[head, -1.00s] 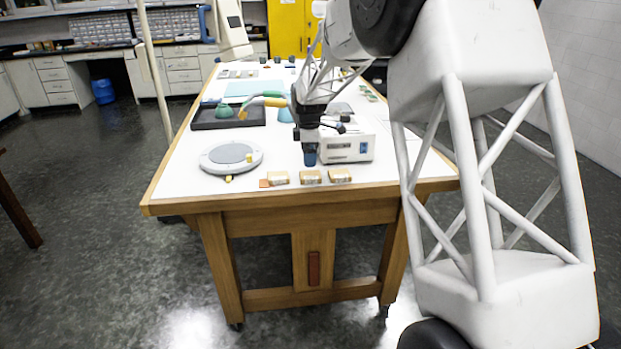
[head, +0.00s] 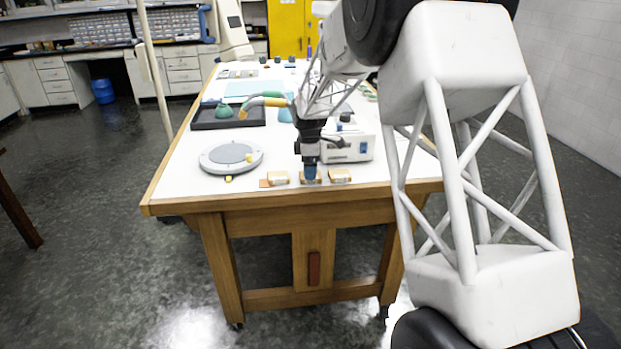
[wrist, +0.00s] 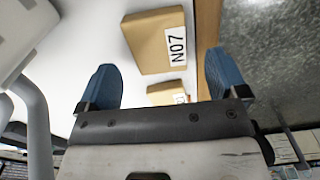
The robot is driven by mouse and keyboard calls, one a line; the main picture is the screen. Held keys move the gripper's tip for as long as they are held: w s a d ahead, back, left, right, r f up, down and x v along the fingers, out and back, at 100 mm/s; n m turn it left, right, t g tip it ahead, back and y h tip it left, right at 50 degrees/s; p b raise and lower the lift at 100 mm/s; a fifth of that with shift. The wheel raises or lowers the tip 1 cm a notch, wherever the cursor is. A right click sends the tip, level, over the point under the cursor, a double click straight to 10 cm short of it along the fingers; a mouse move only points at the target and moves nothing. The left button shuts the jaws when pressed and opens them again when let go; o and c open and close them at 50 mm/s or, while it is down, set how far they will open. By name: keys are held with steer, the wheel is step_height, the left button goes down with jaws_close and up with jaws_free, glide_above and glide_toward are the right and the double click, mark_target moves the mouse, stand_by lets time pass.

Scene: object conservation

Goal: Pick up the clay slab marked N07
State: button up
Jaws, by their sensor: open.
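The clay slab marked N07 (wrist: 150,42) is a tan block with a white label on its side, lying on the white tabletop in the wrist view. My gripper (wrist: 160,62) is open, with one blue finger at each side of the picture and nothing held between them. A second tan slab (wrist: 164,92) shows below N07, partly hidden by the gripper body. In the head view my gripper (head: 311,172) is low over the middle of three slabs at the table's front edge, partly hiding it. The labels are too small to read there, so I cannot tell which is N07.
The left slab (head: 279,178) and right slab (head: 340,175) flank the middle one. A white instrument box (head: 350,149) stands close behind. A round grey turntable (head: 231,157) is to the left, with a black tray (head: 205,118) behind it. The table's front edge is close.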

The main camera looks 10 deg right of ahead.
steer(key=shift+f, duration=1.45)
steer(key=c, duration=1.1)
steer(key=shift+r, duration=0.15)
steer(key=shift+w+r, duration=0.1)
steer(key=shift+r, duration=1.65)
steer(key=s, duration=0.5)
steer(key=s+r, duration=0.1)
steer(key=s, duration=0.4)
steer(key=s+d, duration=0.1)
steer(key=s, duration=0.5)
steer(key=shift+r, duration=0.15)
